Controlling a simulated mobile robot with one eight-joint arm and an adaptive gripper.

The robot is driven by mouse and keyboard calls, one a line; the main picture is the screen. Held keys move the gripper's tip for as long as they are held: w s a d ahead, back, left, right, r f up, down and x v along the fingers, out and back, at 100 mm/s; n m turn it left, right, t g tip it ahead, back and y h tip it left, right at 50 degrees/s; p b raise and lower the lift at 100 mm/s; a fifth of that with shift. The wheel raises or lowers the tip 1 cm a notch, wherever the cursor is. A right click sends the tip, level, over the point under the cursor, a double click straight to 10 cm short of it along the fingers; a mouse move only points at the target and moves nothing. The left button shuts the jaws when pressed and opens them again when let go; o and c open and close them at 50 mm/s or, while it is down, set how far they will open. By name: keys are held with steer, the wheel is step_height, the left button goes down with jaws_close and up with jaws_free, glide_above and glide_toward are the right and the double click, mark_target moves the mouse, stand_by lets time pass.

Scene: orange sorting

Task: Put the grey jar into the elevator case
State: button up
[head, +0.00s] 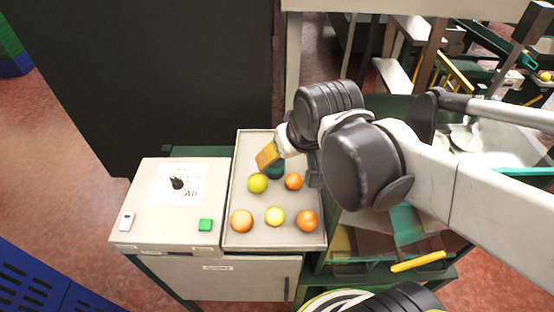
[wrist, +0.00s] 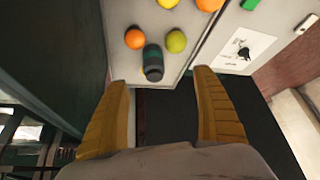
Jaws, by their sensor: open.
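The grey jar (wrist: 152,60), dark with a greenish band, is on the tray (wrist: 128,70) near its edge, next to the fruit in the wrist view. In the head view the jar (head: 276,171) is partly hidden by my gripper (head: 266,158). My gripper (wrist: 160,82) is open, with its yellow fingers on either side below the jar in the wrist picture and nothing between them. A pale case (head: 175,205) with a green button (head: 205,225) stands left of the tray; I cannot tell for sure that it is the elevator case.
Several oranges and yellow fruits, such as this orange (head: 241,221), lie on the tray around the jar. A dark panel (head: 150,70) stands behind. A blue crate (head: 40,285) is at the lower left. Shelving with a yellow-handled item (head: 418,262) is at the right.

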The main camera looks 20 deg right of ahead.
steer(key=shift+g, duration=0.9)
steer(key=w+f, duration=0.2)
steer(key=w, duration=0.1)
steer(key=w+d+f, duration=0.1)
steer(key=w+f, duration=0.2)
steer(key=w+d+f, duration=0.1)
steer(key=w+f, duration=0.2)
steer(key=w, duration=0.1)
steer(key=shift+w+d+f, duration=0.1)
steer(key=shift+f, duration=0.1)
steer(key=b+x, duration=0.2)
steer(key=x, duration=0.4)
steer(key=shift+d+f, duration=0.1)
steer(key=c, duration=1.5)
steer(key=shift+o, duration=0.2)
